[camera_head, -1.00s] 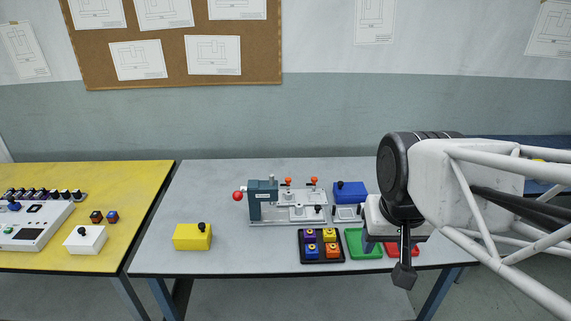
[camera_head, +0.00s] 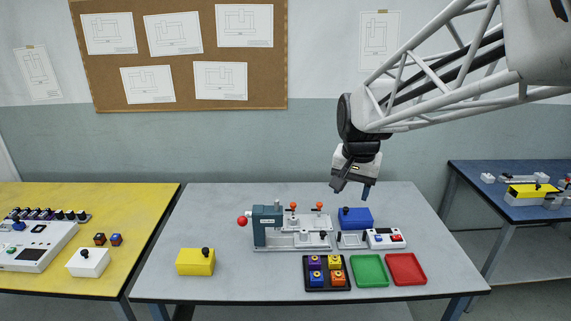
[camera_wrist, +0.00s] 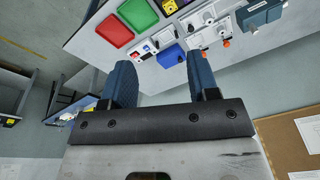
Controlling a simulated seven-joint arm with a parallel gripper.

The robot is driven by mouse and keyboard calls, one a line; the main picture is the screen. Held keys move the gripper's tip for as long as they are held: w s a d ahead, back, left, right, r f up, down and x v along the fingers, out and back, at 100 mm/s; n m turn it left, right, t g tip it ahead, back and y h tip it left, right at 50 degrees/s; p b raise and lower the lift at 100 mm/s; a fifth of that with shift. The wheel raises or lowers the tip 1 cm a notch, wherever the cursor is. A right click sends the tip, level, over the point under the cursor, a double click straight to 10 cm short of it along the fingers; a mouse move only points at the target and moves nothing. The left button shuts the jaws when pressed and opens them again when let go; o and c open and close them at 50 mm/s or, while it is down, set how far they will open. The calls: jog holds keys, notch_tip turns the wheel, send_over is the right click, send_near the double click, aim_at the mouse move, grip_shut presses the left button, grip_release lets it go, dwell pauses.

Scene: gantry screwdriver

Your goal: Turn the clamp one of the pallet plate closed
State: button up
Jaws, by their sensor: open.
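The pallet plate (camera_head: 300,245) is a pale grey plate beside a teal gantry (camera_head: 267,228) on the grey table. Two clamps with orange knobs, the left one (camera_head: 293,206) and the right one (camera_head: 320,206), stand at its back. I cannot tell which is clamp one, nor how far either is turned. My gripper (camera_head: 352,190) is open and empty, in the air above and right of the plate, behind the blue box. In the wrist view its two fingers (camera_wrist: 161,78) are spread; the plate (camera_wrist: 207,20) and an orange knob (camera_wrist: 226,43) show beyond the right finger.
The blue box (camera_head: 356,218) and a white button box (camera_head: 385,238) stand right of the plate. In front are a black tray of coloured blocks (camera_head: 327,291), a green tray (camera_head: 369,271) and a red tray (camera_head: 406,269). A yellow box (camera_head: 196,262) stands left, with free table around it.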

jog(key=w+a+f+m, duration=0.1)
jog(key=w+f, duration=0.1)
jog(key=w, duration=0.5)
jog(key=w+a+f+m, duration=0.1)
jog(key=w+a, duration=0.1)
jog(key=w, duration=0.5)
jog(key=m+g, duration=0.2)
jog(key=m, duration=0.4)
send_over(294, 204)
notch_tip(294, 204, down, 23)
jog(key=shift+s+r, duration=0.1)
jog(key=shift+w+f, duration=0.2)
jog(key=shift+f, duration=0.1)
jog(key=shift+f, duration=0.1)
jog(key=shift+f, duration=3.8)
jog(key=c, duration=0.9)
